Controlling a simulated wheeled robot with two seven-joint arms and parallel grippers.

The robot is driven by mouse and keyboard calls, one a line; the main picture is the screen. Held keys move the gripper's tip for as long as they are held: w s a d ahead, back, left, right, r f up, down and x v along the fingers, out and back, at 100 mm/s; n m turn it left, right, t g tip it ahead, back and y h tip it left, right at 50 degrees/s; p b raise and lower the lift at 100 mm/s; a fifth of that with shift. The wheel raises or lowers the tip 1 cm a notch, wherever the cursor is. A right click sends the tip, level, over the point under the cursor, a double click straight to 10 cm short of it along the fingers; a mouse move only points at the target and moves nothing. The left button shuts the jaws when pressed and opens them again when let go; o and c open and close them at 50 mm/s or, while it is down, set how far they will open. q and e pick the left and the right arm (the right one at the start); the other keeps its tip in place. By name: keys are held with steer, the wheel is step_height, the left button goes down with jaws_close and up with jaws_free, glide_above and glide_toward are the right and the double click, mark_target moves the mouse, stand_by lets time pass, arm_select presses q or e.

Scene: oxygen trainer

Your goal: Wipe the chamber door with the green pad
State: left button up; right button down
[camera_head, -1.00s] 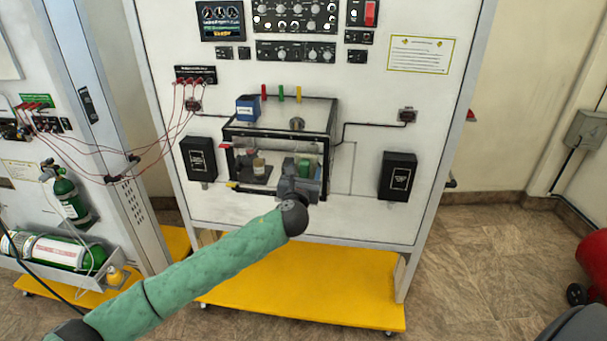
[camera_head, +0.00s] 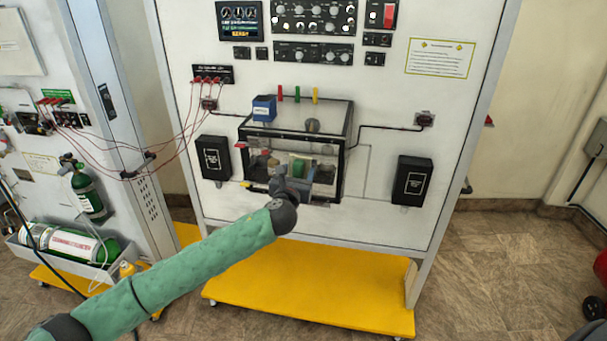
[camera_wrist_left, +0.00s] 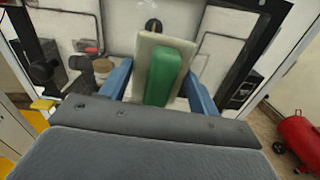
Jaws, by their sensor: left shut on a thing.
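The chamber (camera_head: 292,133) is a clear box with a black frame on the front of the white panel. My left gripper (camera_head: 296,178) is in front of the chamber door (camera_head: 325,170), and it is shut on the green pad (camera_head: 298,167). In the left wrist view the green pad (camera_wrist_left: 165,76) has a pale backing and sits between the two blue fingers of my left gripper (camera_wrist_left: 160,85). The pad overlaps the clear door in both views; whether it touches the door I cannot tell. My right gripper does not show.
Black boxes (camera_head: 214,158) and (camera_head: 412,180) flank the chamber. A blue block (camera_head: 263,108) and coloured tabs are on its top. Red cables (camera_head: 180,135) hang at the left. A yellow base (camera_head: 315,292) lies below, and a red tank (camera_wrist_left: 296,134) stands at the right.

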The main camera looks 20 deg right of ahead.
arm_select(q)
steer(key=shift+w+a, duration=0.35)
steer(key=shift+a, duration=0.2)
steer(key=shift+w+a, duration=0.35)
steer(key=shift+a, duration=0.05)
steer(key=s+a, duration=0.3)
steer(key=a, duration=0.2)
steer(key=shift+s, duration=0.3)
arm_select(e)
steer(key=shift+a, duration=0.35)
